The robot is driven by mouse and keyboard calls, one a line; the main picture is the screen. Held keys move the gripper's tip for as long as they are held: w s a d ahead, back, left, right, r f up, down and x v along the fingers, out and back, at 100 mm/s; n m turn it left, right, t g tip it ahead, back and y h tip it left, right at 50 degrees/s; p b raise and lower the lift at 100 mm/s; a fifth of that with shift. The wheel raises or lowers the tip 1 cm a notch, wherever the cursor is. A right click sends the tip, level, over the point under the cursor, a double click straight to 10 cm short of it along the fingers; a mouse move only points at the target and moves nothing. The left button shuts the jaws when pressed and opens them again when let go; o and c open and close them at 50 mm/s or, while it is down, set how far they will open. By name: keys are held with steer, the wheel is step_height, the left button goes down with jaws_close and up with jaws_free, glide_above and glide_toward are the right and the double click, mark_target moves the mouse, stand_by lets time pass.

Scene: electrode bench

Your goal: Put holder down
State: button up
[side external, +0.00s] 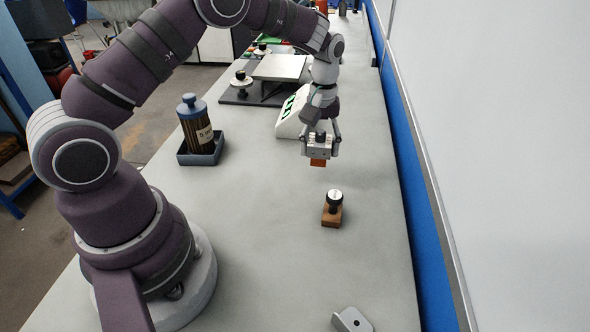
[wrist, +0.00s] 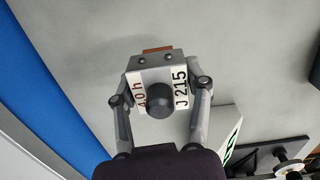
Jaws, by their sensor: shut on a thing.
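My gripper (side external: 320,142) is shut on a holder (side external: 317,151), a pale metal block with a reddish-brown piece at its lower end. The holder hangs above the bench, apart from its surface. In the wrist view my gripper (wrist: 160,95) has one finger on each side of the holder (wrist: 142,76). Its face shows a black knob and labels reading "40 h" and "J 215". The reddish-brown piece sticks out past the block's far edge.
A white device (side external: 290,118) with green displays is just behind. A bottle (side external: 195,122) stands in a dark tray (side external: 184,159). A grey bracket (side external: 352,321) lies near the front. The bench's middle is clear.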

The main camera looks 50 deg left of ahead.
mark_target(325, 171)
steer(key=shift+w+a+f, duration=0.1)
steer(key=shift+w+a, duration=0.05)
steer(key=shift+w, duration=0.95)
steer(key=shift+w+f, duration=0.1)
steer(key=shift+f, duration=1.65)
steer(key=shift+f, duration=0.1)
steer(key=o, duration=1.2)
steer(key=shift+o, duration=0.2)
